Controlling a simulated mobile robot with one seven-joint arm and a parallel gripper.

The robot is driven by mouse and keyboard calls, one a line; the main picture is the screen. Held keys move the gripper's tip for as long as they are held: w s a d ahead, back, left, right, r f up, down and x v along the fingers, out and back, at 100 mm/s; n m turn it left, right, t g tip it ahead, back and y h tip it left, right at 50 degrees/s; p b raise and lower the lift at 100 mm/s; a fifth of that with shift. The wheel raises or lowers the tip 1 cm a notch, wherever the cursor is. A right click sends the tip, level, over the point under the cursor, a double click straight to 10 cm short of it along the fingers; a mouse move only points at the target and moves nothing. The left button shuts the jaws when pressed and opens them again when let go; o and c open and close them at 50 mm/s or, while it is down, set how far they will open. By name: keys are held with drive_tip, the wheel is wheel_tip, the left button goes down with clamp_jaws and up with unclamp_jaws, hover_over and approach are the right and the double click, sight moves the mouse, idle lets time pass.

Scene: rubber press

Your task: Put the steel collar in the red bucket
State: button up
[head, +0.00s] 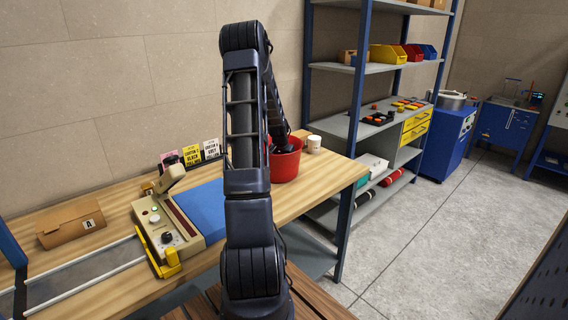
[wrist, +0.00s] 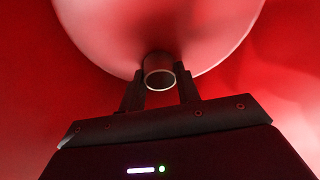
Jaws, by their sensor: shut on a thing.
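The red bucket (head: 285,163) stands on the wooden table behind my arm in the head view; my arm hides part of it. In the wrist view the red inside of the bucket (wrist: 60,120) fills the picture. My gripper (wrist: 159,88) is inside the bucket. Its two fingers are shut on the steel collar (wrist: 159,72), a short grey ring with an open bore. The collar shows against the paler round bottom of the bucket; I cannot tell whether it touches it. In the head view the gripper and collar are hidden.
A beige machine (head: 168,228) with yellow parts and a blue mat (head: 203,207) lie left of my arm on the table (head: 115,205). A cardboard box (head: 70,224) is further left. A white cup (head: 313,144) stands right of the bucket. A shelf rack (head: 375,68) stands behind.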

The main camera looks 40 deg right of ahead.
drive_tip(key=shift+f, duration=0.1)
drive_tip(key=o, duration=1)
